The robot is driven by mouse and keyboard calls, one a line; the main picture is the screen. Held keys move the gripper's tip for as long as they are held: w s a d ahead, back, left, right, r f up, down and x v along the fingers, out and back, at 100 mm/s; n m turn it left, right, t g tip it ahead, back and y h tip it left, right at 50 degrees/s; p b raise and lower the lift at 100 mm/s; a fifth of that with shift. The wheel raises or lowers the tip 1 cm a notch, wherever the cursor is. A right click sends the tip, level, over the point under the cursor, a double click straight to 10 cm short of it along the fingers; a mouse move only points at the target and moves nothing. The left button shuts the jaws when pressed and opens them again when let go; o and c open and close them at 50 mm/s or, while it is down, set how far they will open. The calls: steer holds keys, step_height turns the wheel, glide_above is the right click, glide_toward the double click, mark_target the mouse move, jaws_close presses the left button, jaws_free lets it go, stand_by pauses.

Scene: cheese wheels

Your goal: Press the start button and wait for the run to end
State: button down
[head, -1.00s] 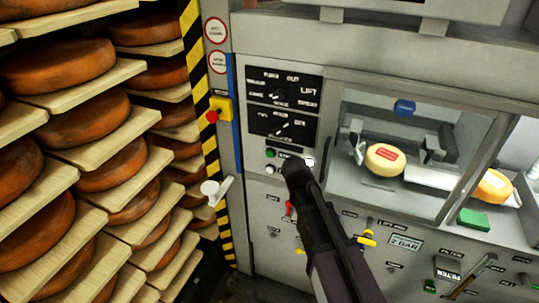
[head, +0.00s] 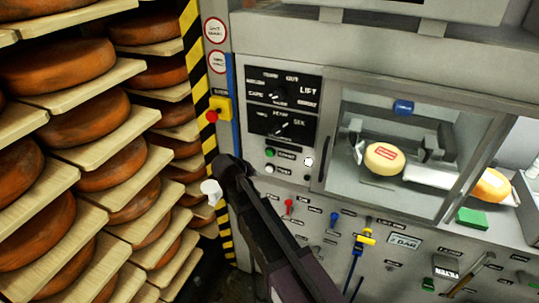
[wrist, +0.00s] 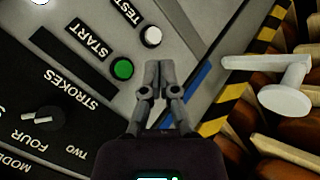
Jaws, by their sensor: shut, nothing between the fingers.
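The green start button (head: 269,153) is on the grey machine front, below the black dial panel, with a white button (head: 269,169) under it. In the wrist view the green button (wrist: 122,69) lies beside the label START, and the white button (wrist: 151,36) beside TEST. My gripper (head: 228,163) is shut and empty, to the left of both buttons in the head view. In the wrist view its closed fingertips (wrist: 158,68) are just right of the green button, apart from it in the picture. Their distance from the panel is hard to tell.
A white lever handle (head: 210,188) is close by my gripper, partly hidden behind it. A red stop button (head: 211,116) on a yellow box is above. Shelves of cheese wheels (head: 58,66) fill the left. A windowed bay with a labelled cheese (head: 383,158) is at the right.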

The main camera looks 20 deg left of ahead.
mark_target(269, 153)
steer(key=shift+w, duration=0.1)
steer(key=shift+w+d, duration=0.2)
steer(key=shift+w, duration=1.95)
steer(key=shift+w+d, duration=0.15)
steer(key=shift+w, duration=1.95)
